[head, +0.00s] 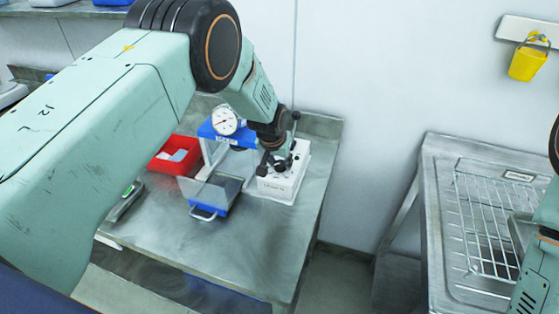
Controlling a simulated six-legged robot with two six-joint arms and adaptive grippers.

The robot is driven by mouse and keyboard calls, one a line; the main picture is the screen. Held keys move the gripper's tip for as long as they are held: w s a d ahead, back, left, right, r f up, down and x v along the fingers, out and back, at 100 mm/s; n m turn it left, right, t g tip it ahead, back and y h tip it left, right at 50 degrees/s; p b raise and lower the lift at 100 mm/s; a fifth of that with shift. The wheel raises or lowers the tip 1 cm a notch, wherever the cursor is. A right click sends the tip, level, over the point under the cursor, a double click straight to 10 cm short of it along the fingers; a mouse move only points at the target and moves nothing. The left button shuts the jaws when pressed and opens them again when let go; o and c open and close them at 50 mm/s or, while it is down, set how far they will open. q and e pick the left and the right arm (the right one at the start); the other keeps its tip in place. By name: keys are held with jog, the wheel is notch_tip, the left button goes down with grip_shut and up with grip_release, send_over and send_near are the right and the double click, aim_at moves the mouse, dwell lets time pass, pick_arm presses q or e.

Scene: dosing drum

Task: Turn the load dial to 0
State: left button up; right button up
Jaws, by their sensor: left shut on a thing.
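A white box (284,184) with small dark print on its front stands near the right end of the steel bench. My left gripper (276,165) reaches down onto the top of this box and is shut on a small dark part there, which I take to be the load dial. The fingers hide most of the dial, so its pointer and scale cannot be read. My right arm shows only in part at the right edge, and its gripper is out of view.
Left of the box are a blue-topped unit with a round white gauge (226,121), a clear-sided blue tray (209,211) and a red bin (163,162). The bench front (250,255) is clear. A wire rack (485,225) and a yellow bucket (527,64) are at right.

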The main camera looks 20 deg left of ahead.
pick_arm(q)
jog(key=shift+s+f, duration=0.25)
jog(key=shift+f, duration=0.05)
jog(key=o, duration=0.9)
jog(key=shift+c, duration=0.2)
jog(key=o, duration=0.3)
jog(key=shift+w+r, duration=0.15)
jog(key=shift+r, duration=0.15)
jog(key=v, duration=1.1)
jog(key=shift+r, duration=0.4)
jog(key=shift+f, duration=0.1)
